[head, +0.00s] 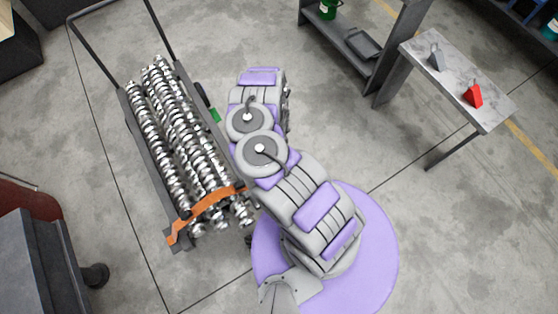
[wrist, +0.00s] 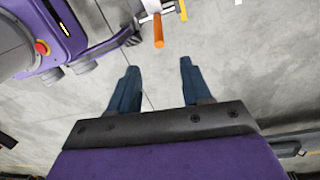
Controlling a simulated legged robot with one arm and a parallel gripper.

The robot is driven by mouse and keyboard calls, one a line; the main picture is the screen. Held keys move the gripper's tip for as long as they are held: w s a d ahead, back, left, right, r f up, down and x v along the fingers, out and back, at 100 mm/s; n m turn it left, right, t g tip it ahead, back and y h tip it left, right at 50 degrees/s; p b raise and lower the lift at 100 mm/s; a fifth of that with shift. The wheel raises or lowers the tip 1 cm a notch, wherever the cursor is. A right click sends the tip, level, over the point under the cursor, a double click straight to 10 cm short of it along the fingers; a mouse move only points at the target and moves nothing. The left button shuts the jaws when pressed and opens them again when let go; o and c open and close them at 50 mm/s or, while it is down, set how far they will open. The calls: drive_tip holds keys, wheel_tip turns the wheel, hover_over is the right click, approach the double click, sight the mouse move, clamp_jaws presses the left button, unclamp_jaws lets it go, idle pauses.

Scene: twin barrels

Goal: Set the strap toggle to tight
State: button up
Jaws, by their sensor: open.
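An orange strap (head: 205,211) crosses the near end of a bundle of shiny metal shafts (head: 175,135) on a dark cart (head: 128,112) in the head view. I cannot make out a toggle on the strap or its setting. In the wrist view an orange cylindrical piece (wrist: 158,31) shows at the top, beyond the fingertips; I cannot tell whether it is the toggle. My gripper (wrist: 156,64) is open, its two dark blue fingers apart with only floor between them. The fingers touch nothing visible. My arm hides the gripper in the head view.
A grey side table (head: 455,75) at upper right holds a grey wedge (head: 435,57) and a red wedge (head: 473,95). A dark shelf (head: 365,45) stands left of it. A dark cabinet (head: 40,265) is at lower left. Floor right of my arm is clear.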

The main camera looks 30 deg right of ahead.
drive_tip(key=f+b, duration=0.3)
drive_tip(key=f, duration=0.2)
drive_tip(key=s+f+b, duration=0.1)
drive_tip(key=f+b, duration=0.1)
drive_tip(key=f, duration=0.4)
drive_tip(key=s+d+f+b, duration=0.1)
drive_tip(key=f+b, duration=0.2)
drive_tip(key=f, duration=0.3)
drive_tip(key=shift+s+b, duration=0.1)
drive_tip(key=shift+b, duration=0.25)
drive_tip(key=shift+f, duration=0.5)
clamp_jaws()
